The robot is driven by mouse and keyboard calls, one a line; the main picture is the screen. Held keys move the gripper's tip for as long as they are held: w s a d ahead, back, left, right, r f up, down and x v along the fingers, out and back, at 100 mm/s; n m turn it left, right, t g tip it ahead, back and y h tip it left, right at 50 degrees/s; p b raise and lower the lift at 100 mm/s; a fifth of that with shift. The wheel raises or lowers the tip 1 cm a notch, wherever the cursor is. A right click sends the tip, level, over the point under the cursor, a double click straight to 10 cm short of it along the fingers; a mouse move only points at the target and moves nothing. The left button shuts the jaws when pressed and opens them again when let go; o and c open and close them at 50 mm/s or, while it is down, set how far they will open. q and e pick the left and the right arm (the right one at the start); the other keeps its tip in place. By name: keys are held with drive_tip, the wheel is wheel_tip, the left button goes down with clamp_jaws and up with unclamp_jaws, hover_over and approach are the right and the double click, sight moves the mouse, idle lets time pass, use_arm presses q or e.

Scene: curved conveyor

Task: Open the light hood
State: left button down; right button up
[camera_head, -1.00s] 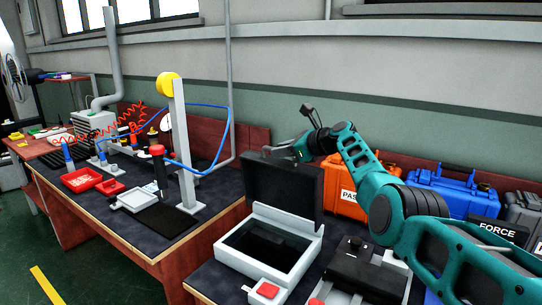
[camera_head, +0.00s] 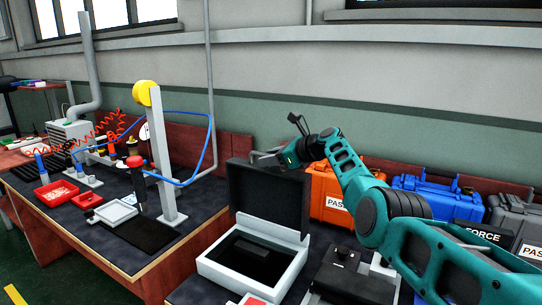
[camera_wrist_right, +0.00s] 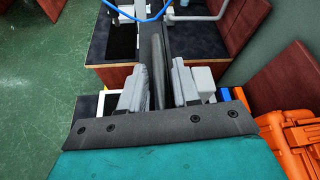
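The light hood is a white box (camera_head: 218,265) with a black lid (camera_head: 262,198), on the near table in the head view. The lid stands upright at the back of the box, and the dark inside shows. My right gripper (camera_head: 268,156) is at the lid's top right, its fingers partly hidden there. In the right wrist view the gripper (camera_wrist_right: 158,88) has its two grey fingers apart, one on each side of the lid's thin dark edge (camera_wrist_right: 157,65). Narrow gaps show between fingers and lid. My left gripper is not in view.
An orange case (camera_head: 328,192), a blue case (camera_head: 437,197) and a grey case (camera_head: 515,222) stand along the wall at right. A black device (camera_head: 350,272) sits right of the box. A workbench (camera_head: 100,245) with red trays and a post is at left.

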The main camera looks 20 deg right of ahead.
drive_tip(key=shift+o, duration=0.7)
drive_tip(key=shift+r, duration=0.25)
drive_tip(key=shift+p+v, duration=0.55)
drive_tip(key=shift+v, duration=0.25)
drive_tip(key=v, duration=1.1)
drive_tip(key=shift+p, duration=0.45)
drive_tip(key=shift+s+d+f, duration=0.1)
drive_tip(key=shift+s, duration=0.1)
